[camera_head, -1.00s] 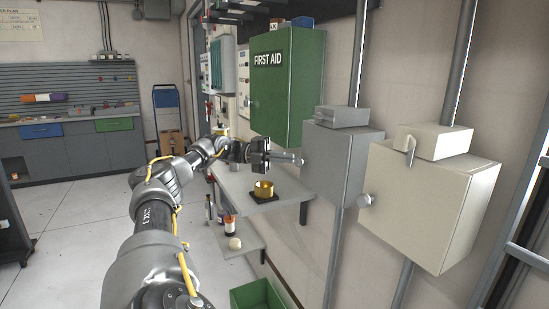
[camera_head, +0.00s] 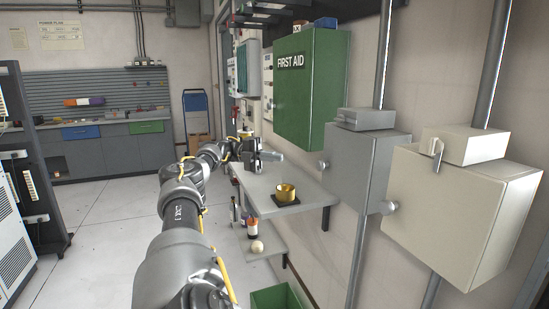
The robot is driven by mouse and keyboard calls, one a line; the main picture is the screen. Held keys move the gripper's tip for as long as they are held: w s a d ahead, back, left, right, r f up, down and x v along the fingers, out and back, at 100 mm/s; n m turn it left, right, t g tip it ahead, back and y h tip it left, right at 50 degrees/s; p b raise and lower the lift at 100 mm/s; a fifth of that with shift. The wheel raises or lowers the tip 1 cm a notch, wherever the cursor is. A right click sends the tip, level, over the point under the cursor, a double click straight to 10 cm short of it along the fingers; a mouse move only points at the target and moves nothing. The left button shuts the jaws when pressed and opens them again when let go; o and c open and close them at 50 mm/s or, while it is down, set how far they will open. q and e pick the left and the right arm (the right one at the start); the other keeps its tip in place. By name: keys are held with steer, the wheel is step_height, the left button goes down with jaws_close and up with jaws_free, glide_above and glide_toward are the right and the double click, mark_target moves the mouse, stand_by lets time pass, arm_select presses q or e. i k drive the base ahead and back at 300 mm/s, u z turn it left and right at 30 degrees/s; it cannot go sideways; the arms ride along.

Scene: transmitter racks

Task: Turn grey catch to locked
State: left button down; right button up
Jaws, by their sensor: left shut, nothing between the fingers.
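The grey wall box (camera_head: 368,165) hangs on the right wall, with a grey block (camera_head: 378,120) on top. A small grey lever (camera_head: 347,113) lies roughly level on that block's front; I take it to be the grey catch, but its marking is too small to read. A round grey knob (camera_head: 323,164) sticks out of the box's left edge. My left gripper (camera_head: 275,156) is shut and empty, left of the knob and apart from it in the picture, above the shelf. My right gripper is not in view.
A cream box (camera_head: 450,215) with an upright lever (camera_head: 437,148) and a knob (camera_head: 390,208) hangs nearer on the right. A green first aid cabinet (camera_head: 312,95) hangs beyond. Below, a shelf (camera_head: 300,190) bears a brass cup (camera_head: 286,194). A green bin (camera_head: 277,298) stands below.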

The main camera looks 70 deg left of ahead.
mark_target(341, 119)
steer(key=k, duration=1)
